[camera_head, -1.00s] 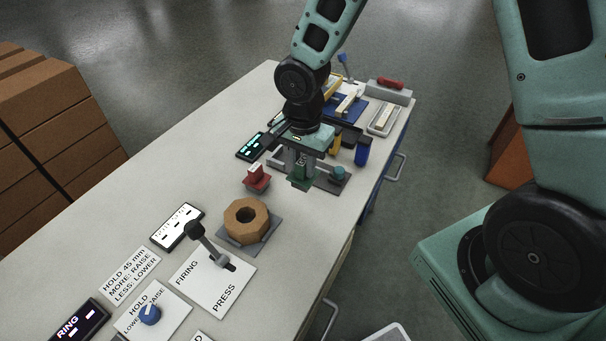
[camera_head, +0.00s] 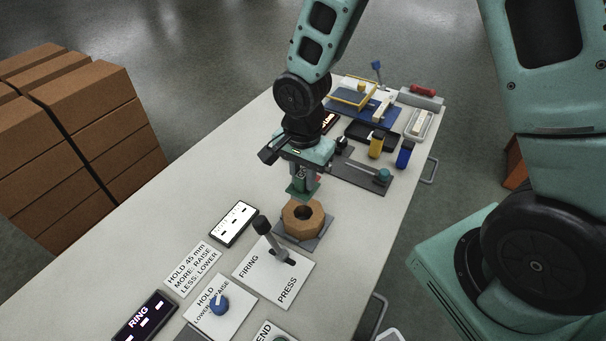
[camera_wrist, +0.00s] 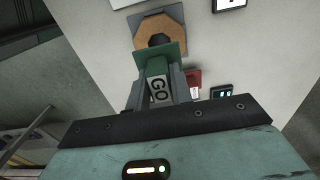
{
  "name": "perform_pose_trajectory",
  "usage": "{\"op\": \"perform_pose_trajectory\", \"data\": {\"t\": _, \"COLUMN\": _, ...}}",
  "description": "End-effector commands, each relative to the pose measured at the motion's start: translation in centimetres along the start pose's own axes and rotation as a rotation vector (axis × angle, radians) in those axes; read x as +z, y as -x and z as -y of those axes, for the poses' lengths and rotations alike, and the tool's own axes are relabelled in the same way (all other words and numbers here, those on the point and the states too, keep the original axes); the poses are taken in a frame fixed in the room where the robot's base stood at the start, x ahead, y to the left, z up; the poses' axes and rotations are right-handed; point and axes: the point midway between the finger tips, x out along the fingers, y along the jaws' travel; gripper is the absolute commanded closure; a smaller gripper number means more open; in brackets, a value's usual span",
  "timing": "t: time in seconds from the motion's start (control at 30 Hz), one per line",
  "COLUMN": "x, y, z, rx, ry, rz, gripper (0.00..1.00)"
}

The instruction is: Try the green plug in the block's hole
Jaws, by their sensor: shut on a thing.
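My gripper (camera_head: 303,180) is shut on the green plug (camera_head: 301,192), held upright just above the far edge of the block. The plug's label "GO" and its green plate (camera_wrist: 172,50) show between the fingers in the wrist view (camera_wrist: 160,88). The tan eight-sided block (camera_head: 303,229) lies on a grey plate, and its dark hole is visible from the head. The plug is out of the hole. In the wrist view the plate covers part of the block (camera_wrist: 180,29); the gap between them is hard to judge there.
A red piece (camera_wrist: 194,77) lies beside the gripper in the wrist view. A black-knobbed lever (camera_head: 268,232) stands close in front of the block.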

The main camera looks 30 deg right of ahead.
Motion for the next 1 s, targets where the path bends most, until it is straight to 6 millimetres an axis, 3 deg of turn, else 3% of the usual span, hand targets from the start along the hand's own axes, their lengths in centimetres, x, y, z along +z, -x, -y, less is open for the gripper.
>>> {"op": "perform_pose_trajectory", "data": {"t": 0.53, "x": 0.0, "y": -4.7, "z": 0.0, "rx": 0.000, "ry": 0.001, "rz": 0.000, "gripper": 1.00}}
{"op": "perform_pose_trajectory", "data": {"t": 1.0, "x": 0.0, "y": -5.0, "z": 0.0, "rx": -0.001, "ry": 0.001, "rz": 0.000, "gripper": 1.00}}
